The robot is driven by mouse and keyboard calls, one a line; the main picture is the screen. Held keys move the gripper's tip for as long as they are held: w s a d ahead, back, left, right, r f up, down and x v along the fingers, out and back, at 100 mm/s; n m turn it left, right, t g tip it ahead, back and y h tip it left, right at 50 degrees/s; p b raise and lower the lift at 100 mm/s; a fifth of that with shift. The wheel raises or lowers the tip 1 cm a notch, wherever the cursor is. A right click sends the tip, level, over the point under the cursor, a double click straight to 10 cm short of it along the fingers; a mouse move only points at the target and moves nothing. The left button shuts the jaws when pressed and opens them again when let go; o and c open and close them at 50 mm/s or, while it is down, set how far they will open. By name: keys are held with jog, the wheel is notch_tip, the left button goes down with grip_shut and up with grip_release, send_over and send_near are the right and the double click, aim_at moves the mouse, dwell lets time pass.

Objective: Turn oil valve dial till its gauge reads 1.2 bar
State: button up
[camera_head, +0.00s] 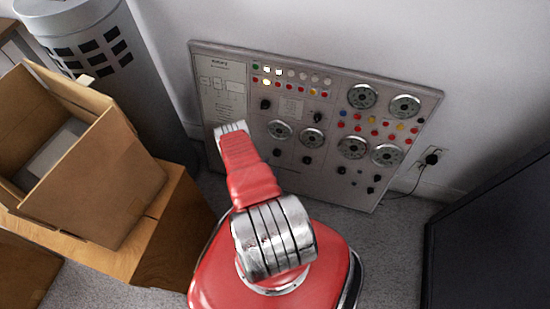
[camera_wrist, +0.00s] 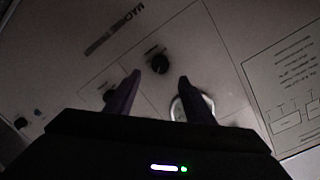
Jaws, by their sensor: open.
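The control panel (camera_head: 222,112) leans against the wall in the head view, with several round gauges and small black knobs. In the wrist view a black knob (camera_wrist: 159,64) sits on the panel just beyond and between the fingertips of my gripper (camera_wrist: 160,77). My gripper is open, with nothing between its fingers. A round gauge (camera_wrist: 180,108) is partly hidden behind the right finger. Another knob (camera_wrist: 108,95) is partly covered by the left finger. The labels and gauge readings are too small or dark to read, so I cannot tell which knob is the oil valve dial.
An open cardboard box (camera_head: 105,185) stands on a wooden crate (camera_head: 175,235) at the left. A grey cylinder (camera_head: 95,55) is behind it. A dark cabinet (camera_head: 490,240) is at the right. A wall plug (camera_head: 431,159) with a cable is beside the panel.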

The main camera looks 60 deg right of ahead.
aim_at(276, 154)
jog(key=x, duration=0.8)
jog(key=shift+d, duration=0.1)
jog(key=shift+c, duration=0.2)
jog(key=c, duration=1)
jog(key=shift+n, duration=0.3)
jog(key=n, duration=0.4)
jog(key=shift+f, duration=0.1)
jog(key=n+g, duration=0.1)
jog(key=n, duration=0.3)
jog(key=shift+n+h, duration=0.3)
jog(key=shift+n, duration=0.1)
